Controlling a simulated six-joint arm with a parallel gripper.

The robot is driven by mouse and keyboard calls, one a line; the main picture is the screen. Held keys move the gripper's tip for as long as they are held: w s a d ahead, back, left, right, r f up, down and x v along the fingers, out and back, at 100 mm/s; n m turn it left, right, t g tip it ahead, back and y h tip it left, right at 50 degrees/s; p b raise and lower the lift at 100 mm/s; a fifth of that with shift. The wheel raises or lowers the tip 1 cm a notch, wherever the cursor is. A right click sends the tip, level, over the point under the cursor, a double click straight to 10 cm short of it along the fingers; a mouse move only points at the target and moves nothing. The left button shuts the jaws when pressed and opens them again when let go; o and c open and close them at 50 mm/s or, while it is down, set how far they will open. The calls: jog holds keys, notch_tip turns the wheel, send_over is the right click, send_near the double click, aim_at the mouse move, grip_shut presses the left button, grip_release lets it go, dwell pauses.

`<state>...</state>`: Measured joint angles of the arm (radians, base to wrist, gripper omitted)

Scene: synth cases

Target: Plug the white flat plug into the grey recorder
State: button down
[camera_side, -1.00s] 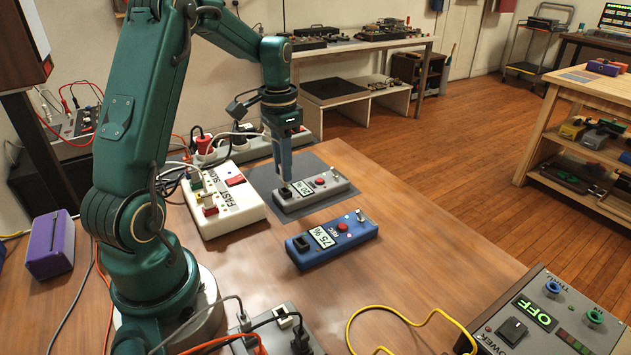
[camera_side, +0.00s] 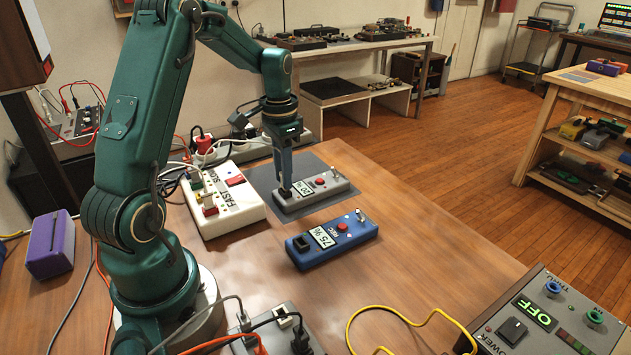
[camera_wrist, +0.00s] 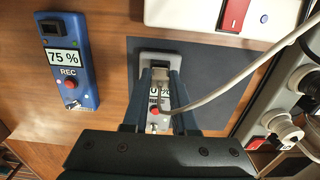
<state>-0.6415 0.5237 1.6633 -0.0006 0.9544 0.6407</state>
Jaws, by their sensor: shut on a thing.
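The grey recorder (camera_side: 325,189) lies on a dark mat, with a display, a red button and a dark block at its near-left end. In the wrist view the recorder (camera_wrist: 158,58) lies beneath and between my fingers. My gripper (camera_side: 285,192) points down, its tips at the recorder's dark-block end. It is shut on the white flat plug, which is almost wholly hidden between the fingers. A white cable (camera_wrist: 232,78) runs from the fingers to the upper right. Whether the plug is in the recorder's socket cannot be told.
A blue recorder (camera_side: 350,236) reading 75 % lies in front. A white FAST/SLOW box (camera_side: 238,212) stands close left of the mat (camera_side: 262,178), and a power strip with several plugs is behind. A yellow cable (camera_side: 400,312) crosses the front. The table right of the recorders is clear.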

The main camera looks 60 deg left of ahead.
jog(key=shift+f, duration=0.2)
jog(key=c, duration=0.6)
grip_release()
jog(key=shift+r, duration=0.1)
jog(key=shift+r, duration=2.5)
